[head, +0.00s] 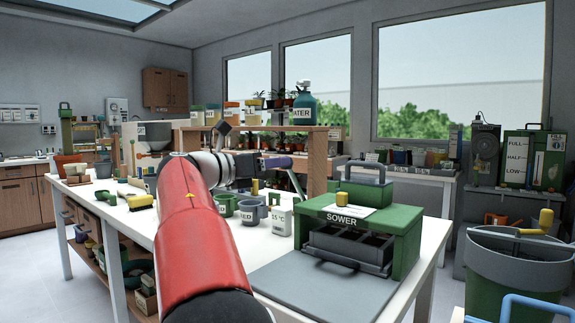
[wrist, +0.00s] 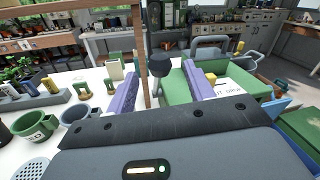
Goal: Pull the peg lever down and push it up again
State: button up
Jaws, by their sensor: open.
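My gripper (head: 277,162) is held out over the white bench, left of the green sower and behind it. In the wrist view, its two purple fingers (wrist: 162,72) are open and wide apart. A dark round knob (wrist: 159,64) on a grey stem, which looks like the peg lever, shows in the gap between the fingers. The knob stands apart from both fingers in that view, but its depth is hard to tell. I cannot pick the lever out in the head view.
The green sower (head: 405,235) stands on the bench to the right, with a yellow knob (head: 343,197) on top. A wooden shelf (head: 318,150) with plants rises behind my gripper. A grey-green bin (head: 515,270) is at the right.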

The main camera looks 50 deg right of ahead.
aim_at(298, 185)
jog(key=shift+s+d, duration=0.15)
jog(key=shift+d, duration=1.05)
jog(key=shift+s+d, duration=0.1)
jog(key=shift+d, duration=1.05)
jog(key=shift+c, duration=0.3)
jog(key=shift+f, duration=0.15)
grip_shut()
